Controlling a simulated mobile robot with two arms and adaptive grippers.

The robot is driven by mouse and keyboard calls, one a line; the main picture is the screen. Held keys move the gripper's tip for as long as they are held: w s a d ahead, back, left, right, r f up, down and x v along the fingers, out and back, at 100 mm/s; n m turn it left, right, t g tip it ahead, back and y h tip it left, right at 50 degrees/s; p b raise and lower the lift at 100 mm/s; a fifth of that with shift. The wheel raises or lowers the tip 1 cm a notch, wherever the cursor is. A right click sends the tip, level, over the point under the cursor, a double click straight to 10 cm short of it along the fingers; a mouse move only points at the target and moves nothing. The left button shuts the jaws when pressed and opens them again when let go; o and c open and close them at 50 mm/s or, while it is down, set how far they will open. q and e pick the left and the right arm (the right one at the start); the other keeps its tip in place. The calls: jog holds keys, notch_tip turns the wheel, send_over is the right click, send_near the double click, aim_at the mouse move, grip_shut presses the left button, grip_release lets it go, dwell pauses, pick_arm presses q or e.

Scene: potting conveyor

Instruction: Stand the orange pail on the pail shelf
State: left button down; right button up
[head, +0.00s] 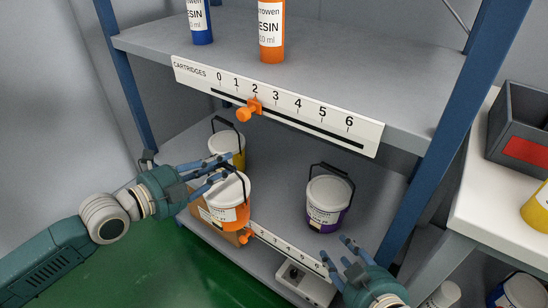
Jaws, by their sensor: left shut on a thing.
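The orange pail (228,217) has a white lid, a pale label and a black handle. It is upright at the front left of the lower shelf (285,205). My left gripper (222,172) is shut on it at the top, with the fingers over the lid and handle area. The exact grip point is partly hidden. I cannot tell whether the pail's base touches the shelf. My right gripper (338,260) is at the lower right, in front of the shelf edge, with its fingers spread and empty.
A yellow pail (237,158) stands behind the orange one, and a purple pail (327,205) stands to its right. A brown box (200,207) is beside the orange pail. The upper shelf (330,75) overhangs, with a CARTRIDGES scale (365,139). Blue posts (452,95) flank the rack.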

pick_arm(q)
jog(key=b+x, duration=0.2)
jog(key=x, duration=1.5)
jog(key=shift+d+r+b, duration=0.2)
jog(key=shift+b, duration=0.15)
pick_arm(e)
jog(key=w+a+r+t+y, duration=0.1)
jog(key=w+r+t, duration=0.1)
jog(key=r, duration=0.5)
jog(key=w+a+r+t+y, duration=0.1)
jog(key=w+a+r+t, duration=0.1)
jog(key=r+t, duration=0.3)
jog(key=shift+w+r, duration=0.25)
jog(key=shift+r, duration=0.7)
pick_arm(q)
jog(key=shift+w, duration=0.15)
pick_arm(e)
jog(key=shift+r, duration=0.2)
pick_arm(q)
jog(key=shift+f, duration=0.1)
jog(key=c, duration=1.9)
grip_release()
jog(key=shift+f, duration=0.3)
jog(key=shift+o, duration=1.3)
pick_arm(e)
jog(key=shift+s+r+y, duration=0.1)
jog(key=shift+r+y, duration=0.2)
